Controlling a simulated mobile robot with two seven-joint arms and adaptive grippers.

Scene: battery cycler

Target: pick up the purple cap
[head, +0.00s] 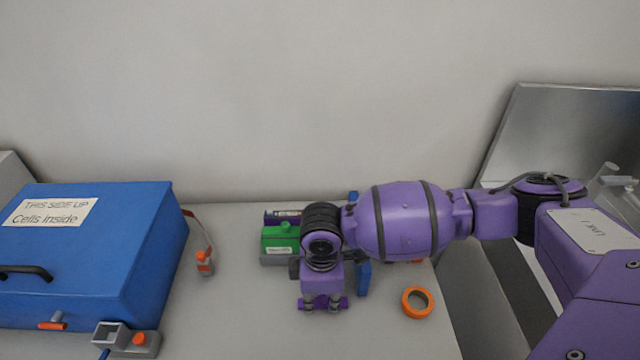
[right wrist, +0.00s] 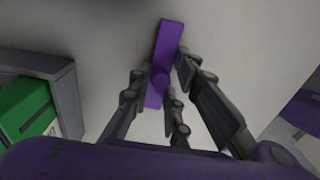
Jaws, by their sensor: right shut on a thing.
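The purple cap (right wrist: 170,38) is a flat purple bar with a round knob at its middle, seen in the right wrist view. In the head view its purple ends (head: 343,304) show on both sides of my right gripper's fingertips. My right gripper (head: 322,301) points down and is shut on the cap; in the right wrist view its fingers (right wrist: 162,72) stand on both sides of the knob. I cannot tell whether the cap touches the table. My left gripper is not in view.
A blue box (head: 150,250) labelled "Cells Inside" stands at the left. A green block in a grey holder (head: 279,240) is just left of my right wrist. An orange ring (head: 416,302) lies to the right. A small orange-topped piece (head: 204,264) stands beside the box.

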